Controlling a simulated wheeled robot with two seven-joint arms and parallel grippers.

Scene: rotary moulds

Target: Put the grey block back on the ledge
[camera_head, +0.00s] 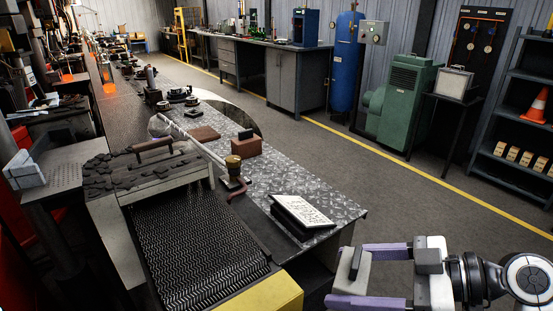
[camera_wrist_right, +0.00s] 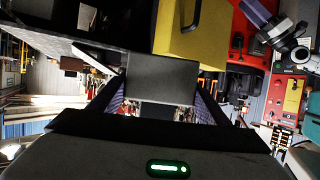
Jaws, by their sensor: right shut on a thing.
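My right gripper (camera_head: 352,276) is at the bottom right of the head view, in the air just off the near right corner of the metal-topped bench. Its two purple fingers are shut on the grey block (camera_head: 354,264), which sits between the fingertips. In the right wrist view the block (camera_wrist_right: 162,84) shows as a dark grey face between the fingers. I cannot tell for sure which surface is the ledge; a grey perforated shelf (camera_head: 75,176) with pale blocks (camera_head: 23,170) stands at the far left.
The diamond-plate bench top (camera_head: 285,183) carries a tilted white sheet (camera_head: 303,211), a brown block (camera_head: 246,147) and a valve-like brass-topped part (camera_head: 233,163). A dark ribbed belt (camera_head: 197,245) with a yellow end (camera_head: 262,297) lies left of it. Open floor (camera_head: 425,205) lies right.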

